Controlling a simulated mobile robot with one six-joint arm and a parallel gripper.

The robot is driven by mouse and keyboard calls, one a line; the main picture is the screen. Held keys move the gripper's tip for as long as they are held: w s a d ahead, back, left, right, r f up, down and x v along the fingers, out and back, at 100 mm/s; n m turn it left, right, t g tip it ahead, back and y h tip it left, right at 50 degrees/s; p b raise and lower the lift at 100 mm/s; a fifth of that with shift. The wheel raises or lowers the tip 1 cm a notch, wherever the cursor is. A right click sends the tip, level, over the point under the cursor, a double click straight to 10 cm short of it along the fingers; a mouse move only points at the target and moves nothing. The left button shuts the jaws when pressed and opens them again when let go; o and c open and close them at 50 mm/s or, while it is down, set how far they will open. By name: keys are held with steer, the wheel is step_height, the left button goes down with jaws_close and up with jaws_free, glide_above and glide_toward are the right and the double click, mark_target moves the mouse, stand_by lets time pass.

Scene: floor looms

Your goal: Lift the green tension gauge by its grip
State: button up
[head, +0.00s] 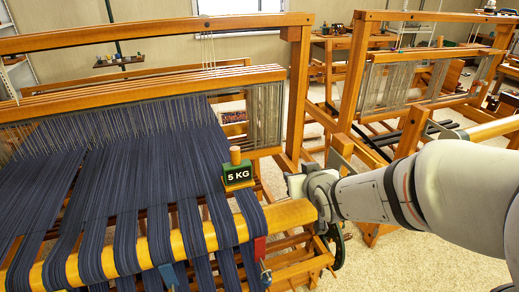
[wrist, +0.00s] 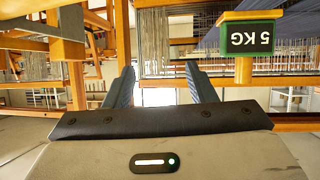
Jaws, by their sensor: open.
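The green tension gauge (head: 237,175) is a block marked "5 KG" with a round wooden grip (head: 235,155) on top. It stands upright on the dark blue warp of the near loom, near the warp's right edge. The gauge (wrist: 251,37) also shows upside down at the upper right of the wrist view, its grip (wrist: 244,70) pointing down. My gripper (head: 296,184) is to the right of the gauge, apart from it, by the end of the front beam. In the wrist view my gripper (wrist: 159,68) has its two fingers spread with nothing between them; the gauge lies outside them, to the right.
The near loom's wooden front beam (head: 195,238) carries a red piece (head: 259,248) and a blue piece (head: 168,274). A tall wooden post (head: 298,95) rises behind my gripper. A second loom (head: 425,75) stands at the right. Pale floor (head: 410,262) is clear at lower right.

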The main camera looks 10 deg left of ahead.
steer(key=w+a+n+t+y, duration=0.1)
steer(key=a+n+y, duration=0.15)
steer(key=a, duration=0.55)
steer(key=y, duration=0.5)
glide_toward(237, 151)
steer(key=x, duration=0.4)
steer(key=shift+w+a+n+t, duration=0.15)
steer(key=shift+w+a+n, duration=0.15)
steer(key=shift+a, duration=0.25)
steer(key=shift+w+a+n+t, duration=0.15)
steer(key=shift+w+a, duration=0.25)
steer(key=shift+a, duration=0.1)
steer(key=p+x, duration=0.1)
steer(key=x, duration=0.1)
steer(key=p+x, duration=0.1)
steer(key=x, duration=0.2)
steer(key=shift+w+d+f, duration=0.15)
steer(key=shift+d+f, duration=0.05)
jaws_close()
